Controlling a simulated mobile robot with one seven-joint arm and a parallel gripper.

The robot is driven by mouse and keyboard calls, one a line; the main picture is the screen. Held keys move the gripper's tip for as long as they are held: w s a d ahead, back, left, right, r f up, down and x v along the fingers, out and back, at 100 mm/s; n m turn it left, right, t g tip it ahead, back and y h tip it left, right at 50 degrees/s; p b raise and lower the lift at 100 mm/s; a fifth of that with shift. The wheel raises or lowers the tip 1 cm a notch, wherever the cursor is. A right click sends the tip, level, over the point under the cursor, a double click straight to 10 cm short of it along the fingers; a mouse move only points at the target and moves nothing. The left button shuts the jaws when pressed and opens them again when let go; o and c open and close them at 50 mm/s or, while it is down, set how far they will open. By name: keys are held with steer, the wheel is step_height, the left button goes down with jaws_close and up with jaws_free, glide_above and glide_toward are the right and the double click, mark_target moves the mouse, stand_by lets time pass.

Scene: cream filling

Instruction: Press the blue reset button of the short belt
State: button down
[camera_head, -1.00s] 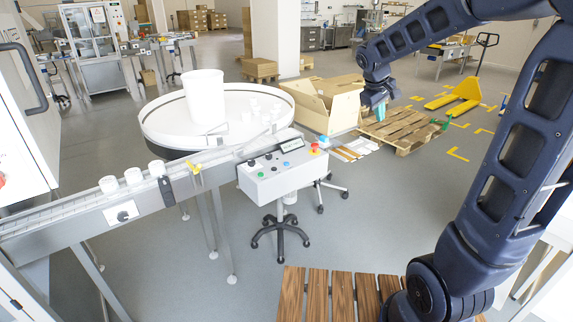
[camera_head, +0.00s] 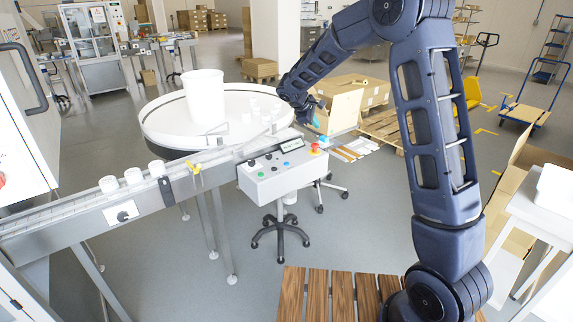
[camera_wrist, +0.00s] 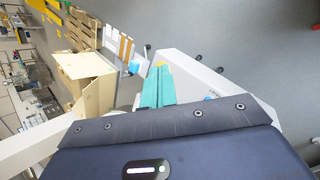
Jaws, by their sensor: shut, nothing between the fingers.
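The grey control box (camera_head: 280,178) stands on a wheeled stand beside the belt. A small blue button (camera_head: 287,164) is on its sloped top, with green and black controls around it. A red emergency stop on yellow (camera_head: 316,148) is at its right end. My gripper (camera_head: 317,121) appears above that right end, apart from the box, with its fingers shut and empty. In the wrist view its teal fingers (camera_wrist: 157,87) point over the pale box, and a small blue spot (camera_wrist: 209,98) shows just right of them; my wrist housing hides part of the box.
The short belt (camera_head: 75,208) with white jars runs at the left. A round white table (camera_head: 160,125) with a tall white container (camera_head: 203,97) is behind the box. An open carton (camera_head: 343,110) and wooden pallet (camera_head: 383,126) lie beyond my gripper.

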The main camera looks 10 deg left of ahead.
mark_target(285, 164)
steer(key=w+a+f+n+t, duration=0.2)
steer(key=w+a+f+n, duration=0.1)
steer(key=a+f, duration=0.6)
steer(key=a+n, duration=0.1)
steer(key=a, duration=0.2)
steer(key=shift+a, duration=0.4)
steer(key=shift+f, duration=0.15)
steer(key=shift+f, duration=4.35)
steer(key=shift+f, duration=0.9)
steer(key=shift+r, duration=0.95)
steer(key=shift+r, duration=2.5)
